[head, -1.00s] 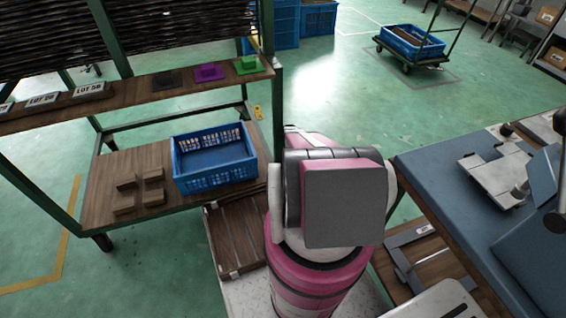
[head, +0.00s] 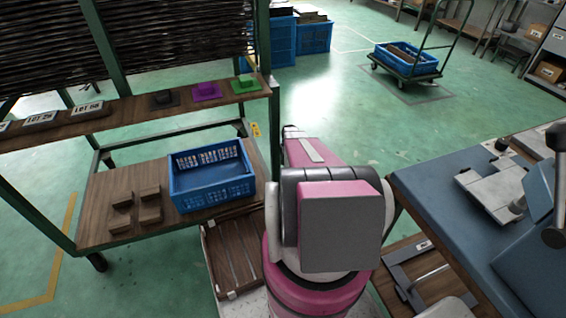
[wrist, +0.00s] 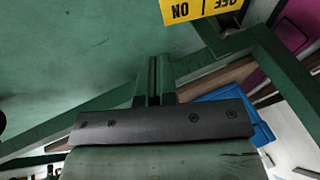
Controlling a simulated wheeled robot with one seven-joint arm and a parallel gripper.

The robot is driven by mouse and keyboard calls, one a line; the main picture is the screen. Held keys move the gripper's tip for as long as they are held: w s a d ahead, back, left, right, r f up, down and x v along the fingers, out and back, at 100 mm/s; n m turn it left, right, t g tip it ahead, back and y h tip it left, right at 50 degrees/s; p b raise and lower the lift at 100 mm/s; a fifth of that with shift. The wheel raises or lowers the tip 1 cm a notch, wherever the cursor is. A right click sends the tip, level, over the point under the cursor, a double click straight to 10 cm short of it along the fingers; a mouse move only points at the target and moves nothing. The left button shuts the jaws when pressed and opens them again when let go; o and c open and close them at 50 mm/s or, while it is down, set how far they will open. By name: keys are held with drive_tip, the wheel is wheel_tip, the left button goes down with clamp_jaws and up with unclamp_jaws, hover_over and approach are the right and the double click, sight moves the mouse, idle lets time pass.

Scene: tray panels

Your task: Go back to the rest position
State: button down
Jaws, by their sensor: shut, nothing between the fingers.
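My arm stands in the middle of the head view, with its pink and white links and a grey square face (head: 340,232) toward the camera.
A green-framed rack (head: 274,130) stands left, with a blue crate (head: 212,190) and brown blocks on its lower shelf. A blue-topped workbench (head: 445,225) is close on the right. Open floor (head: 345,110) lies beyond my arm. A cart (head: 408,65) carries a blue crate at the back.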

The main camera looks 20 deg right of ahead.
drive_tip(key=x, duration=1.1)
drive_tip(key=shift+d, duration=0.1)
